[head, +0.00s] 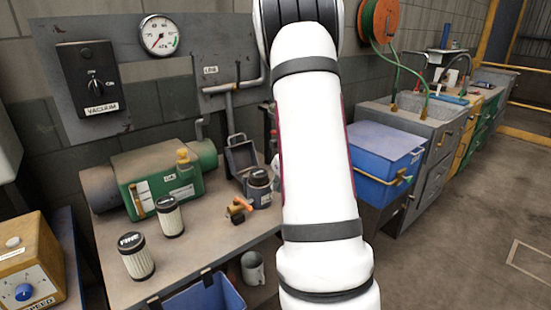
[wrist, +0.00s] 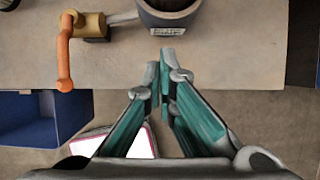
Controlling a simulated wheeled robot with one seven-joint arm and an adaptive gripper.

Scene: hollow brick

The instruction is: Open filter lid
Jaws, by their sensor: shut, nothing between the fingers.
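A dark round filter pot (head: 258,188) with a pale label stands near the bench's right side. Its labelled lower part shows at the top of the wrist view (wrist: 168,18); its top is cut off there. A grey box-like part with a wire loop (head: 240,158) stands behind it; I cannot tell whether this is a raised lid. My gripper (wrist: 166,62) has teal fingers with their tips together and nothing between them. In the wrist view the tips appear just below the pot, over the bench edge, apart from it. In the head view my arm hides the gripper.
A brass valve with an orange handle (head: 240,208) sits left of the pot; it also shows in the wrist view (wrist: 88,28). Two white filters (head: 137,256) and a green pump (head: 160,180) stand on the bench (head: 205,252). A blue box (head: 385,158) is to the right.

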